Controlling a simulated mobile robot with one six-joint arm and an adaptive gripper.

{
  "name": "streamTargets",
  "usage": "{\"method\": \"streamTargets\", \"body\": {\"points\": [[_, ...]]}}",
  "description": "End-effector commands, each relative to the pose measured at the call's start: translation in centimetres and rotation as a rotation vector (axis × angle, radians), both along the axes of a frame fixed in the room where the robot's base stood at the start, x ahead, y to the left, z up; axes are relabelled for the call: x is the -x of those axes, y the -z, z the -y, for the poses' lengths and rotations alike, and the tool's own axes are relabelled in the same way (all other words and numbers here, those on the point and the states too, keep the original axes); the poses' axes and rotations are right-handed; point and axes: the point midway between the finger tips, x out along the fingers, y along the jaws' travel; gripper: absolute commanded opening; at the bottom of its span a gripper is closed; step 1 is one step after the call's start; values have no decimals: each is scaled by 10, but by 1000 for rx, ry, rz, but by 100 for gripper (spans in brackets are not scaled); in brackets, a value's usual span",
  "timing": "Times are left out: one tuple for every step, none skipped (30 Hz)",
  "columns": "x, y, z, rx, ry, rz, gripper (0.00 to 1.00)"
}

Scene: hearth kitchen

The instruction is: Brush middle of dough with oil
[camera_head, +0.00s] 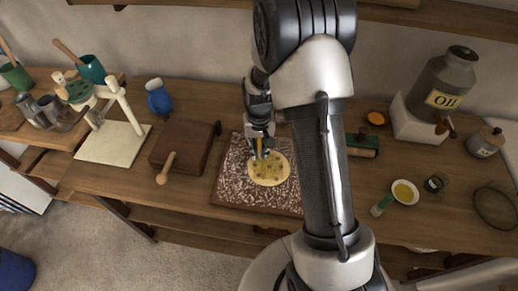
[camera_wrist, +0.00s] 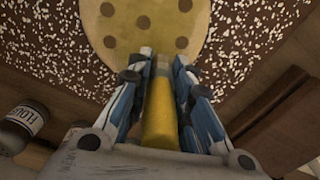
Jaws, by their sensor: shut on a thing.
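The dough (camera_head: 268,170) is a flat pale round on a dark, white-speckled board (camera_head: 232,188) in the head view. In the wrist view the dough (camera_wrist: 117,22) shows several brown spots on its surface. My gripper (camera_head: 262,151) is over the far part of the dough. In the wrist view my gripper (camera_wrist: 163,68) is shut on a yellow-handled brush (camera_wrist: 160,112) that points toward the dough. The brush tip is hard to make out, and I cannot tell whether it touches the dough. A small white bowl of yellow oil (camera_head: 403,192) stands to the right.
A grey jug marked OIL (camera_head: 443,82) stands on a white block at the back right. A dark wooden box (camera_head: 184,145) and a small wooden tool (camera_head: 166,168) lie left of the board. A flour jar (camera_wrist: 22,125) shows in the wrist view.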

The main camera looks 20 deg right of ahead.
Motion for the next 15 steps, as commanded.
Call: {"method": "streamTargets", "body": {"points": [[0, -3, 0, 0, 0, 1, 0], [0, -5, 0, 0, 0, 1, 0], [0, -8, 0, 0, 0, 1, 0], [0, -10, 0, 0, 0, 1, 0], [0, -13, 0, 0, 0, 1, 0], [0, -18, 0, 0, 0, 1, 0], [0, -21, 0, 0, 0, 1, 0], [0, -24, 0, 0, 0, 1, 0], [0, -28, 0, 1, 0, 2, 0], [0, -31, 0, 1, 0, 2, 0], [0, -35, 0, 1, 0, 2, 0], [0, -39, 0, 1, 0, 2, 0], [0, -42, 0, 1, 0, 2, 0], [0, -45, 0, 0, 0, 1, 0], [0, -49, 0, 0, 0, 1, 0]]}}
